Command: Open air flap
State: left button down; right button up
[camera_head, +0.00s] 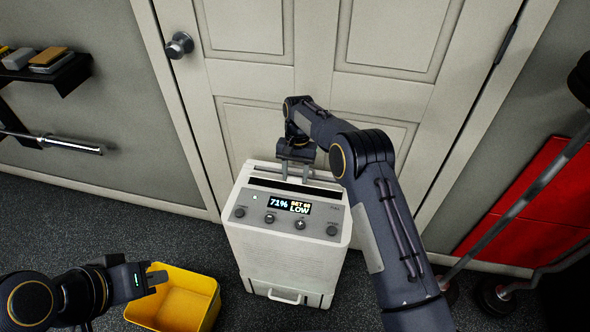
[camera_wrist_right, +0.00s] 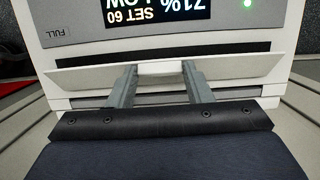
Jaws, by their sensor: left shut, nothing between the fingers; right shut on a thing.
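A white dehumidifier-like unit (camera_head: 285,257) stands on the floor before a door, its display reading 71%, SET 60 and LOW. The air flap (camera_wrist_right: 95,74) is a long pale panel along the top; in the right wrist view it stands tilted up, with a dark slot beside it. My right gripper (camera_wrist_right: 160,75) is shut on the tab at the flap's middle, one finger on each side. In the head view the right gripper (camera_head: 294,172) is over the unit's top rear. My left gripper (camera_head: 157,273) is shut and empty, over the yellow bin at lower left.
A yellow bin (camera_head: 205,284) stands on the floor left of the unit. The closed white door (camera_head: 250,60) is close behind the unit. A dark shelf (camera_head: 62,75) and a bar (camera_head: 75,146) are at left. A red panel (camera_head: 515,195) and metal gym bars are at right.

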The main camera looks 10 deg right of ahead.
dwell(0.3)
jog(key=o, duration=1)
jog(key=shift+p+v, duration=0.45)
jog(key=shift+v, duration=3.4)
jog(key=shift+w, duration=0.1)
jog(key=shift+c, duration=0.2)
